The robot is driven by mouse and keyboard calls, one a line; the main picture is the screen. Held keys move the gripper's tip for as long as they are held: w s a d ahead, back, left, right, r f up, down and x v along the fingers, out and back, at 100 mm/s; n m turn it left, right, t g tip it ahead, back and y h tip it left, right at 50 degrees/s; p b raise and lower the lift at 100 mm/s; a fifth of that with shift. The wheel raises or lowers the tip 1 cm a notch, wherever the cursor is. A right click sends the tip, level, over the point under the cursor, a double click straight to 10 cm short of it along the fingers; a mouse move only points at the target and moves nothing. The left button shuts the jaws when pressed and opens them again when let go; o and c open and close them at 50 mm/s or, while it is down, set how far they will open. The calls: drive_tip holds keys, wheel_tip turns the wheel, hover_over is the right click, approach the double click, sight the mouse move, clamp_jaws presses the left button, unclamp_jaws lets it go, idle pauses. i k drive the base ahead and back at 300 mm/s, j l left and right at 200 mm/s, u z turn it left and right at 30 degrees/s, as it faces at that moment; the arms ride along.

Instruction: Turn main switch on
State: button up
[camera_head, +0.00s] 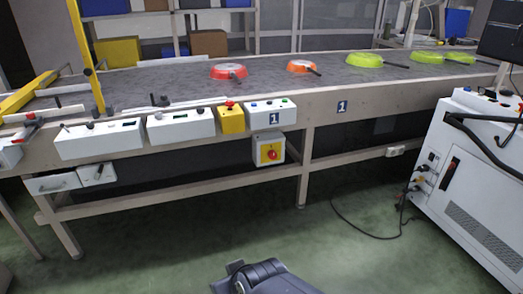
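The main switch (271,154) is a red rotary knob on a yellow plate, set on a white box (259,157). The box is mounted under the front edge of the conveyor, near the middle of the view. The knob's exact position is too small to read. A dark grey part of my own arm shows at the bottom centre, on the floor side of the conveyor and well apart from the switch. I cannot make out my gripper's fingers in this view.
Above the switch are a yellow box with a red button (231,117) and a white button panel (268,113). Several coloured pans lie on the conveyor (170,84). A white cabinet (465,190) stands at right, with a black cable (365,232) on the floor. Green floor before the switch is open.

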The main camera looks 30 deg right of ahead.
sight(272, 155)
drive_tip(key=i+l+z, duration=0.25)
drive_tip(key=i, duration=0.15)
drive_tip(key=i+z, duration=0.2)
drive_tip(key=i, duration=0.2)
